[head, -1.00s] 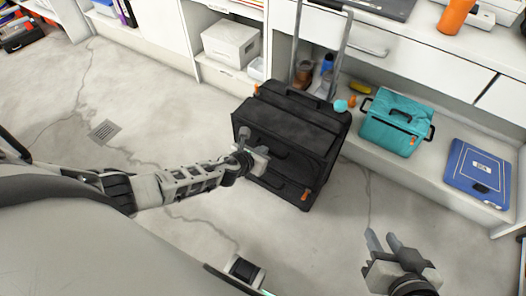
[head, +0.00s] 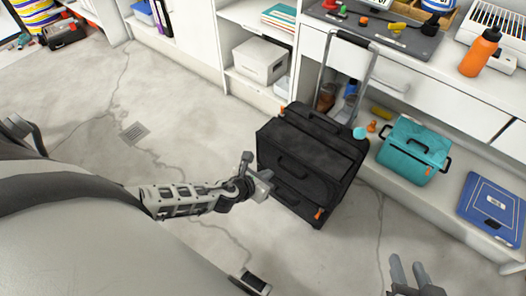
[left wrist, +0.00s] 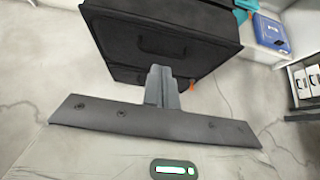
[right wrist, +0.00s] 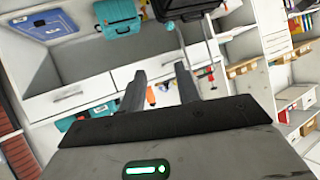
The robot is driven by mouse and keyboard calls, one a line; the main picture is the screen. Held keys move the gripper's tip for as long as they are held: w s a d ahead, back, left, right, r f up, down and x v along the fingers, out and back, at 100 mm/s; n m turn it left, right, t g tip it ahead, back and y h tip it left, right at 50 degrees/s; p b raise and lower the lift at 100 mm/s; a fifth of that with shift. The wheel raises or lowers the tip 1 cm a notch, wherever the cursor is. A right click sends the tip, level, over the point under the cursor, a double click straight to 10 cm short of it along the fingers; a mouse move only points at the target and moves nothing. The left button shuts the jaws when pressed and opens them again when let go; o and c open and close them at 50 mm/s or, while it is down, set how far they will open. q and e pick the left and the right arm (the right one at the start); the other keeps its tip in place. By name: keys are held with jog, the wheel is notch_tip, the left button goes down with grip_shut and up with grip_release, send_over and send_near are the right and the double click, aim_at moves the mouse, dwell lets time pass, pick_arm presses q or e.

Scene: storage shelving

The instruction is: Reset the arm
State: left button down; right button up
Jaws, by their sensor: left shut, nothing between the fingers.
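My left gripper (head: 258,180) is in the middle of the head view, in front of the black wheeled case (head: 312,155). In the left wrist view its fingers (left wrist: 161,82) are together with nothing between them, and the case (left wrist: 165,45) lies just beyond. I cannot tell whether they touch it. My right gripper (head: 408,270) is at the bottom right of the head view, over the floor. In the right wrist view its fingers (right wrist: 160,85) are spread apart with an empty gap between them.
The case's raised handle (head: 345,38) leans by the white drawers (head: 385,75). A teal bag (head: 412,152) and a blue case (head: 492,205) lie on the low shelf at right. An orange bottle (head: 480,52) stands on the counter.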

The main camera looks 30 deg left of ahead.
pick_arm(q)
jog(key=shift+s+r, duration=0.55)
jog(key=shift+r, duration=0.25)
pick_arm(e)
jog(key=shift+r, duration=0.15)
